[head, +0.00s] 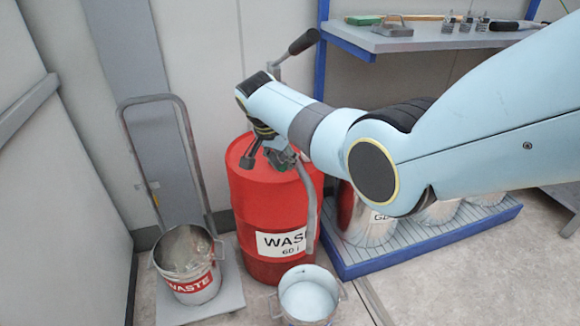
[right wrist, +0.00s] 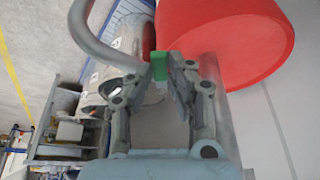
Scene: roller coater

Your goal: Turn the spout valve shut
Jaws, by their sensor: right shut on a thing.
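My right gripper (head: 278,157) reaches over the top of the red waste drum (head: 262,205). In the right wrist view its fingers (right wrist: 162,66) are shut on a small green piece, which looks like the spout valve's handle (right wrist: 159,66). In the head view the green handle (head: 284,160) is partly hidden by the fingers. The grey curved spout (head: 308,205) hangs down the drum's right side towards a metal pail (head: 308,306) on the floor. The spout pipe also shows in the right wrist view (right wrist: 88,42). The left gripper is not in view.
A pump lever with a black grip (head: 303,42) rises behind my wrist. A waste bucket (head: 188,266) stands on a cart at left. Metal cans (head: 362,220) stand on a blue pallet (head: 425,243) at right. A shelf (head: 400,38) holds tools.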

